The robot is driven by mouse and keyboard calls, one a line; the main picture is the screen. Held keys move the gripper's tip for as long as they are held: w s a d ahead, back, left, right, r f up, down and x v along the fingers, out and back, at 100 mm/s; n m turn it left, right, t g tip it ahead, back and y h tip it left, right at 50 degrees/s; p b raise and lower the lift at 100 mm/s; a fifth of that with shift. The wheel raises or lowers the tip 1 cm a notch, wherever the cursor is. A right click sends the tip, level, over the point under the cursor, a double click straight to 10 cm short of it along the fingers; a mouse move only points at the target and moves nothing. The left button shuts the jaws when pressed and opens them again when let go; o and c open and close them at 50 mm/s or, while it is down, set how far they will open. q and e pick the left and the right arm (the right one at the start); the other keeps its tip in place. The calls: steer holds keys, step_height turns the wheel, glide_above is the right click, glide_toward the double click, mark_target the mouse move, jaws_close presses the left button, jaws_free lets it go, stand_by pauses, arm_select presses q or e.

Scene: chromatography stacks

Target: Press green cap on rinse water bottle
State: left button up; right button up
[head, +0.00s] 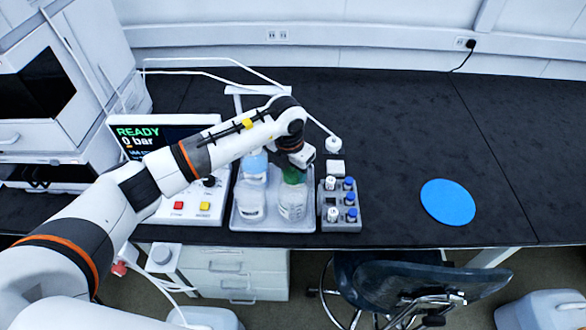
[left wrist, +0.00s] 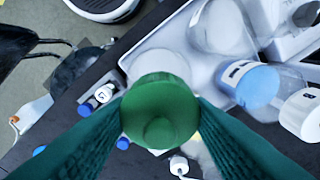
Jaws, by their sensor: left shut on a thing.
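The green cap (left wrist: 160,112) is between the two fingers of my left gripper (left wrist: 160,120), which is shut on it. In the head view the green cap (head: 293,176) shows at the top of a clear bottle (head: 291,203) in the tray, below my left gripper (head: 302,158). Whether the cap is seated on the bottle's neck or just above it, I cannot tell. The cap hides the bottle's mouth in the left wrist view. My right gripper is not in view.
A blue-capped bottle (head: 254,168) and another clear bottle (head: 248,203) share the white tray (head: 272,227). A grey vial rack (head: 341,226) stands right of the tray. A control unit (head: 190,207) stands left. A blue disc (head: 448,202) lies on the open bench at right.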

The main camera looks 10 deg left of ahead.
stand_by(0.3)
arm_select(q)
steer(key=o, duration=1.5)
steer(key=shift+r, duration=0.1)
steer(key=shift+r+p, duration=1.9)
steer(key=shift+r, duration=1.55)
jaws_close()
